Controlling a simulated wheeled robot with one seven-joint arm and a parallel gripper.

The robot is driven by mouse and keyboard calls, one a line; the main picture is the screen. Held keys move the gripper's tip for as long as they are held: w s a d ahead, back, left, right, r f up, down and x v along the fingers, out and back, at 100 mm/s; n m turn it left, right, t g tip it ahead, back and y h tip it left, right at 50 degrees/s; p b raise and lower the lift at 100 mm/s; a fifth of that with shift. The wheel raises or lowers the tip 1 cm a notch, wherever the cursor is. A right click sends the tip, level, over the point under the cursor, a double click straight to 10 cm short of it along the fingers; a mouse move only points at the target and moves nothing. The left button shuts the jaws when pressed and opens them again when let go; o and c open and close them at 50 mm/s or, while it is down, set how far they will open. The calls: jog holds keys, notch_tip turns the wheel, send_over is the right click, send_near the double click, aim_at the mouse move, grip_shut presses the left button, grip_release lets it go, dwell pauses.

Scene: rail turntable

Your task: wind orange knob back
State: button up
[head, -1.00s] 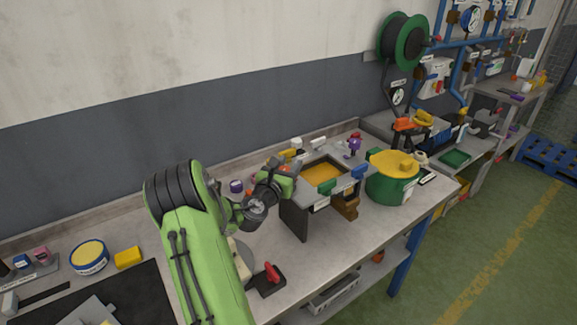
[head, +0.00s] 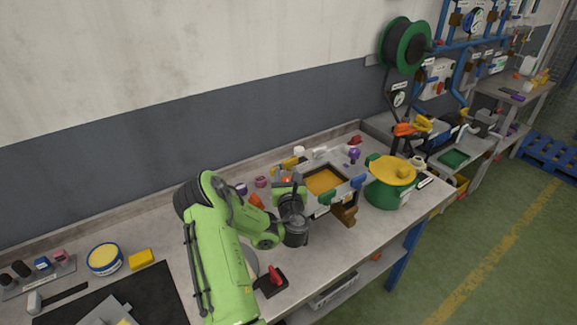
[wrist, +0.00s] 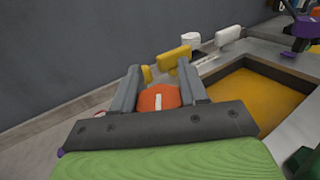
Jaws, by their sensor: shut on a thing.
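The orange knob (wrist: 158,98) shows between the two grey fingers of my gripper (wrist: 158,78) in the wrist view. It has a white mark on its face. The gripper is shut on it, with a finger on either side; the exact contact is partly hidden. In the head view my gripper (head: 288,187) is at the left side of the grey frame with the orange-yellow tray (head: 324,182). A small bit of orange (head: 287,180) shows beside it there, and my wrist hides most of that spot.
The tray lies right of the fingers in the wrist view. Yellow (wrist: 174,58) and white blocks stand behind. A green pot with a yellow top (head: 388,190) stands at right. A red-handled switch (head: 274,275) sits at the front. The bench's front middle is clear.

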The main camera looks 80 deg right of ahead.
jog(key=n+t+y, duration=0.1)
jog(key=n+t, duration=0.1)
jog(key=t, duration=0.1)
jog(key=shift+w+a+y, duration=0.1)
jog(key=shift+w+y, duration=0.15)
jog(key=shift+y, duration=0.15)
jog(key=shift+w+a+n+t+y, duration=0.15)
jog(key=shift+n+t+y, duration=0.35)
jog(key=shift+n+t, duration=0.25)
jog(key=shift+w+n+t+y, duration=0.1)
jog(key=shift+n+t+y, duration=0.45)
jog(key=shift+t, duration=0.3)
jog(key=o, duration=1)
jog(key=shift+c, duration=0.2)
jog(key=shift+r, duration=0.15)
notch_tip(320, 180, up, 10)
